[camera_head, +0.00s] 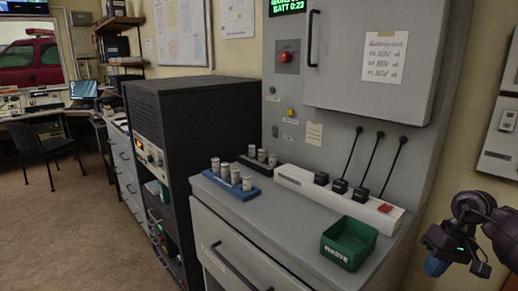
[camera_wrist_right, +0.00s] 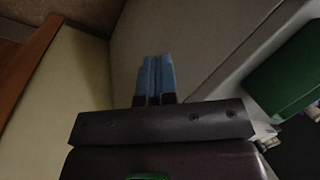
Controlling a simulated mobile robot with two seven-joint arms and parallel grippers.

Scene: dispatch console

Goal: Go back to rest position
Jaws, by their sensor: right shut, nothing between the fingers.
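My right gripper (camera_head: 436,266) is at the lower right of the head view, to the right of the counter and the green waste bin, apart from both. In the right wrist view its two blue fingers (camera_wrist_right: 156,78) are together with nothing between them. My left gripper is in neither view.
On the grey counter (camera_head: 262,222) are a green waste bin (camera_head: 335,257), a white power strip (camera_head: 300,180) with black plugs, a blue tray (camera_head: 240,196) and a dark tray (camera_head: 252,167) holding cylinders. A grey cabinet (camera_head: 385,100) stands behind. The carpet (camera_head: 70,230) at left is clear around a black chair (camera_head: 40,150).

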